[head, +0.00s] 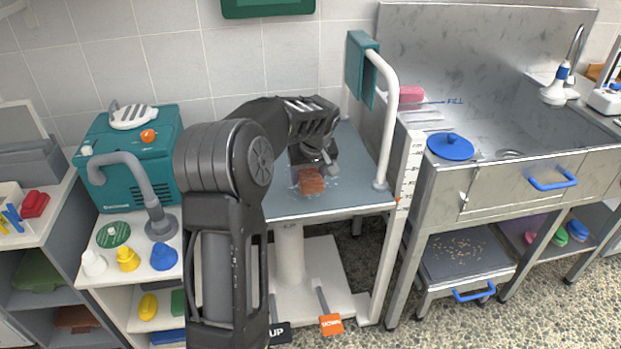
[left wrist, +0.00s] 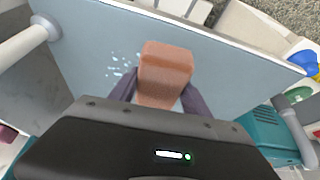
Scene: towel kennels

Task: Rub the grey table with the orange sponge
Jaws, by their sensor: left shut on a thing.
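The grey table (head: 345,199) stands in the middle, a flat top on a white pedestal, with white wet-looking spots on it. My left gripper (head: 312,170) reaches over it from the left, pointing down. It is shut on the orange sponge (head: 311,181), a brownish-orange block. In the left wrist view the sponge (left wrist: 165,72) sits between the two dark fingers, over the grey top (left wrist: 90,45), with white spots beside it. The sponge is at the table surface or just above it; I cannot tell if it touches. My right gripper is not in view.
A white rail (head: 388,120) with a teal pad stands along the table's right side. A steel sink unit (head: 470,185) is further right. Pedals (head: 331,324) lie below.

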